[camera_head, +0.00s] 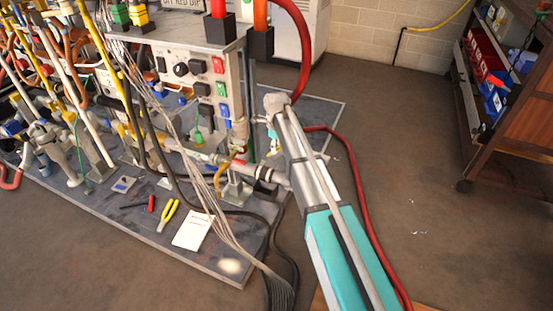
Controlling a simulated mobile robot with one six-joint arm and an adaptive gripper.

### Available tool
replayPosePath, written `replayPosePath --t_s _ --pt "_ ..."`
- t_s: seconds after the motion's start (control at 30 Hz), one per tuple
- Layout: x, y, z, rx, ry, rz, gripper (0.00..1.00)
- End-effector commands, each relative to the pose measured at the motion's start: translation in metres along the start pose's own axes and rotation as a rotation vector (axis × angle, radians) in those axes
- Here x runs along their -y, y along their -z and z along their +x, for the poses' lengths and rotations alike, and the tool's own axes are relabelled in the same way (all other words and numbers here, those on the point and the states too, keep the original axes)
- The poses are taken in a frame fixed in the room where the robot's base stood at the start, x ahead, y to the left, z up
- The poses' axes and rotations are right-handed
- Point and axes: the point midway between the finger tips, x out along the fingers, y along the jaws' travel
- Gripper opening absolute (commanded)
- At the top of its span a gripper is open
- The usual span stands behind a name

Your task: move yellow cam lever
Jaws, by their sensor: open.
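My arm (335,245) reaches up from the bottom of the view to the right end of the equipment rig (205,75). Its far end is beside the rig's pipe. I cannot make out my gripper's fingers there; the arm and pipework hide them. A small curved yellow-orange piece (224,172) shows near the right end of the horizontal pipe (206,157), left of the arm's end. It may be the yellow cam lever, but it is too small to be sure. I cannot tell whether anything touches it.
Yellow-handled pliers (168,215), a red-handled tool (151,203) and a white paper (193,230) lie on the grey base plate (232,268). Grey cables and a red hose (362,205) run near my arm. A wheeled shelf (468,110) stands right. The floor between is mostly clear.

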Motion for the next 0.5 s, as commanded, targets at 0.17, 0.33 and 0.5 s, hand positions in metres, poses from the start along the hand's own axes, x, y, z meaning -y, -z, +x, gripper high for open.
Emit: replayPosePath --t_s 0.17,0.33,0.5 --pt "0.0 0.0 0.018 0.0 0.0 0.0 0.66" --pt "0.0 0.0 0.03 0.0 0.0 0.0 0.66" --pt "0.0 0.0 0.039 0.0 0.0 0.0 0.66"
